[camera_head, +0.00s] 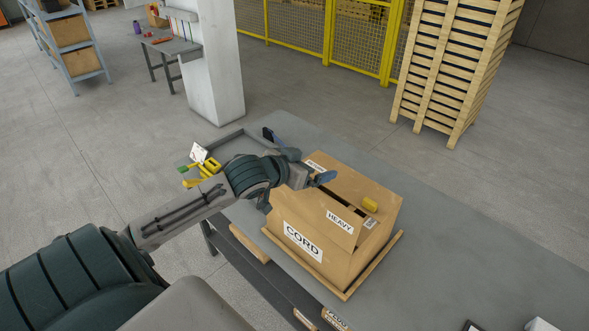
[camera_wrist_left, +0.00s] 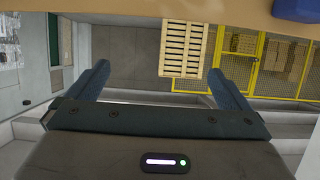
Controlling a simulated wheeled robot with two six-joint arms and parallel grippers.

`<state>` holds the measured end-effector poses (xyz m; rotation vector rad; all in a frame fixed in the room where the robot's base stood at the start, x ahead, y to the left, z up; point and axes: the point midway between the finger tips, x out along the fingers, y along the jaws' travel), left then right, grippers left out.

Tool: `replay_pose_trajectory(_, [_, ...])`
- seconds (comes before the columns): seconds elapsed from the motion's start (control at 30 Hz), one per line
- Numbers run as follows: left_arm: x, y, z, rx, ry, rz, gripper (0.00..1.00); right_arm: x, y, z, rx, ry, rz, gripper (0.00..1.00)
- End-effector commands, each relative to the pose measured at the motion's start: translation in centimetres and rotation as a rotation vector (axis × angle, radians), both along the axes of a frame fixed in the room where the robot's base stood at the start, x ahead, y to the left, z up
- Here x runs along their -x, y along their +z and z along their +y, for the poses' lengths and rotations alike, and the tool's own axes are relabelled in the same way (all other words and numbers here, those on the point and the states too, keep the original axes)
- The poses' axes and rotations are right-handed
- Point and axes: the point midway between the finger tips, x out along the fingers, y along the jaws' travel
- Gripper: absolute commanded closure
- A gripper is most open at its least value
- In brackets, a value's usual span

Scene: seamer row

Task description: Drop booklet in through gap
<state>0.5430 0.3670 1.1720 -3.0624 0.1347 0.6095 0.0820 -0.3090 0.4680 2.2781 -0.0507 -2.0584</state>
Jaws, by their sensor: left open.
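A brown carton (camera_head: 342,239) labelled CORD and HEAVY sits on the grey table, with a dark gap (camera_head: 348,203) between its top flaps. My left gripper (camera_head: 297,157) is above the carton's far left corner, its blue fingers spread and nothing visible between them. The open fingers also show in the left wrist view (camera_wrist_left: 158,85). I cannot make out the booklet for sure. The inside of the carton is hidden. My right gripper is out of view.
A wooden board (camera_head: 349,294) lies under the carton. A shallow tray (camera_head: 226,138) is at the table's far left. Stacked pallets (camera_head: 455,65) stand behind.

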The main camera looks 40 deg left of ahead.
Motion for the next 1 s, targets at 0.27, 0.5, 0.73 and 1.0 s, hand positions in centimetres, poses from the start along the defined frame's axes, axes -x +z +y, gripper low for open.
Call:
replay_pose_trajectory(0.27, [2.4, 0.9, 0.3, -0.007, -0.002, 0.001, 0.00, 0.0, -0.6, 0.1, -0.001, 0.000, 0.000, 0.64])
replay_pose_trajectory(0.5, [4.1, 1.7, 0.6, -0.009, 0.006, 0.003, 0.00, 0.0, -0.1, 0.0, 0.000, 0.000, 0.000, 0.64])
replay_pose_trajectory(0.73, [5.0, 2.1, 0.6, -0.005, 0.002, 0.002, 0.00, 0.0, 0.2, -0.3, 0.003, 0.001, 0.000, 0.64])
replay_pose_trajectory(1.0, [5.4, 2.2, 0.4, 0.001, -0.001, 0.001, 0.00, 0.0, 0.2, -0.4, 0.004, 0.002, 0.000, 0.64])
